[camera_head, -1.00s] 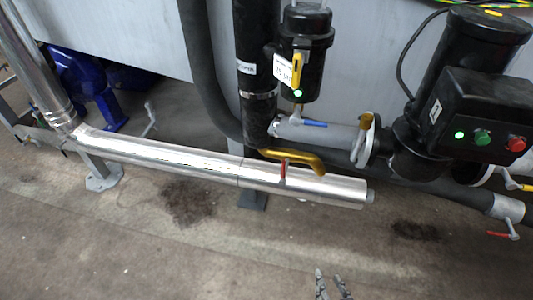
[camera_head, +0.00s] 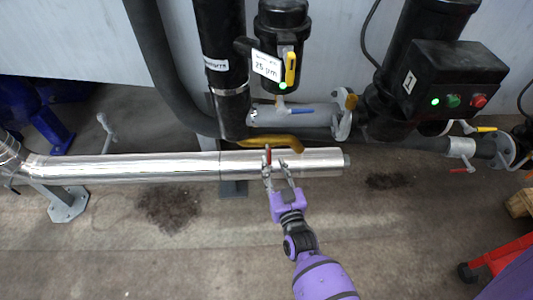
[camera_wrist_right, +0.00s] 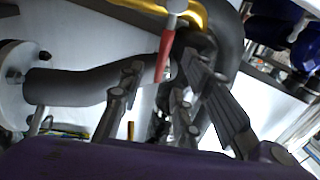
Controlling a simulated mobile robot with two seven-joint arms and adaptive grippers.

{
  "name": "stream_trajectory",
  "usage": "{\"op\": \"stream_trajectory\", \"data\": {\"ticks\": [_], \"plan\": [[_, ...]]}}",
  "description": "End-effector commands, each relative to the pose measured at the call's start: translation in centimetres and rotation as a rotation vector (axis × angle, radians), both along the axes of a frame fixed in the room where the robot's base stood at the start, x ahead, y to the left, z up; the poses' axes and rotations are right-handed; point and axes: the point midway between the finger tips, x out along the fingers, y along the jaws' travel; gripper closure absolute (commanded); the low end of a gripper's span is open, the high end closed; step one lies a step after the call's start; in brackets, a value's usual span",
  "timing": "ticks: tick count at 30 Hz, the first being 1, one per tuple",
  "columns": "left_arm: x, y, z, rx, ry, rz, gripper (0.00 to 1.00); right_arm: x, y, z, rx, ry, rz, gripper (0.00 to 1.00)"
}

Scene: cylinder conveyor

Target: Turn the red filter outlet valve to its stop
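A red valve handle (camera_head: 267,156) stands upright in front of the shiny metal pipe, just below a yellow bent pipe (camera_head: 268,140). In the right wrist view the red handle (camera_wrist_right: 165,52) hangs from a light grey stem, with its tip at the gap between my fingertips. My right gripper (camera_head: 276,166), on a purple arm, is open at the handle, with its fingers apart; it also shows in the right wrist view (camera_wrist_right: 160,75). I cannot tell whether a finger touches the handle. The black filter housing (camera_head: 280,45) carries a "25 µm" tag. My left gripper is not in view.
The metal pipe (camera_head: 130,168) runs across behind my gripper. A blue lever (camera_head: 302,110) and a second red lever (camera_head: 461,170) sit on other piping. A black control box (camera_head: 455,80) is at upper right. The floor in front is mostly clear.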

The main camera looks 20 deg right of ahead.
Motion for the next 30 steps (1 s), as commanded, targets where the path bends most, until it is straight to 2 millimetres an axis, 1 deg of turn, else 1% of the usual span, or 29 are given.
{"op": "stream_trajectory", "data": {"ticks": [1, 3, 6, 9, 13, 20, 21, 23, 28, 30], "plan": [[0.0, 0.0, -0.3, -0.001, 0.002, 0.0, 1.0, 1.1, 0.0, 0.0, 0.0, -0.003, 0.001, 0.68], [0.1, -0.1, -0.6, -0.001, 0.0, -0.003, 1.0, 2.2, -0.1, -0.1, 0.0, -0.001, 0.001, 0.68], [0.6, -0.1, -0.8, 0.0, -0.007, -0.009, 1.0, 3.7, -0.2, -0.1, 0.0, -0.001, 0.001, 0.68], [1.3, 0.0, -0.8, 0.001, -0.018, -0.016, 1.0, 4.8, -0.4, -0.1, 0.001, 0.001, 0.001, 0.68], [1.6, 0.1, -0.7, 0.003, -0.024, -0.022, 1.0, 5.5, -0.4, -0.1, 0.001, 0.002, 0.001, 0.68], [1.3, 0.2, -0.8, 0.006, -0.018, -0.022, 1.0, 5.6, -0.4, 0.0, 0.001, 0.002, 0.001, 0.68], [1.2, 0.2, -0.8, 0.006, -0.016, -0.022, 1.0, 5.6, -0.4, 0.0, 0.001, 0.002, 0.001, 0.7], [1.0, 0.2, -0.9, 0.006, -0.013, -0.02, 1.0, 5.6, -0.4, 0.0, 0.001, 0.001, 0.001, 0.77], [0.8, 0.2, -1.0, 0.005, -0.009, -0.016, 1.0, 5.6, -0.4, 0.0, 0.001, 0.001, 0.001, 1.0], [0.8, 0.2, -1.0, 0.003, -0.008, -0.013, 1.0, 5.6, -0.4, 0.0, 0.001, 0.001, 0.001, 1.0]]}}
